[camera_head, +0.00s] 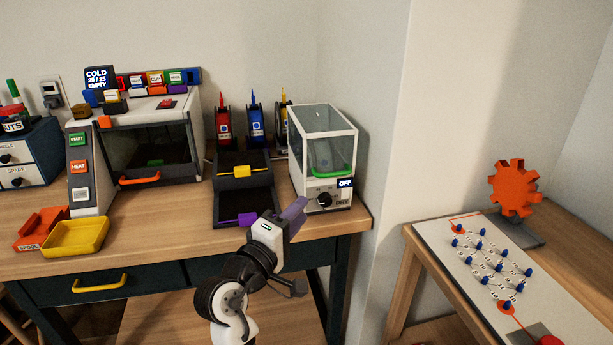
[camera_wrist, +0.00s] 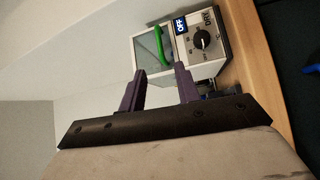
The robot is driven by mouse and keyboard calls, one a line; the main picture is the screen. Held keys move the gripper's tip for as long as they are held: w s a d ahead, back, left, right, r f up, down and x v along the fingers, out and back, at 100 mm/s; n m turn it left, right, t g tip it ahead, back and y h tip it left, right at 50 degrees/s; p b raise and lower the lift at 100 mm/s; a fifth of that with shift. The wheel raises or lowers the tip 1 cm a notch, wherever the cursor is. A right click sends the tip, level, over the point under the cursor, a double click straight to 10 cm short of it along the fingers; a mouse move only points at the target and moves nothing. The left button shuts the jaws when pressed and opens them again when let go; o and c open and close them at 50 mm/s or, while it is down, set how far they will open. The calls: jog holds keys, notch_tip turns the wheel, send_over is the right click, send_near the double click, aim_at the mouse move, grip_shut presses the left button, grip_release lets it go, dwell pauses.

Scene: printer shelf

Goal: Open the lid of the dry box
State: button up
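The dry box (camera_head: 318,183) is a white-framed box with clear panels at the right end of the wooden desk. A green handle (camera_head: 333,170) crosses its front above a black knob and an "OFF" display. The lid looks shut. In the wrist view the dry box (camera_wrist: 184,68) appears turned sideways, with the green handle (camera_wrist: 160,46) beyond the fingers. My gripper (camera_head: 293,213) is in front of and below the box in the head view. Its two purple fingers (camera_wrist: 159,72) are spread with nothing between them. They appear apart from the handle; the exact gap is unclear.
A black bin with a yellow handle (camera_head: 235,171) stands left of the dry box. Farther left are a grey machine (camera_head: 150,145) and a yellow tray (camera_head: 76,236). The wall is close behind the box. A side table (camera_head: 407,255) stands at the right.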

jog(key=p+x, duration=0.2)
jog(key=x, duration=1.1)
jog(key=shift+w+p, duration=0.2)
jog(key=shift+p, duration=0.1)
grip_shut()
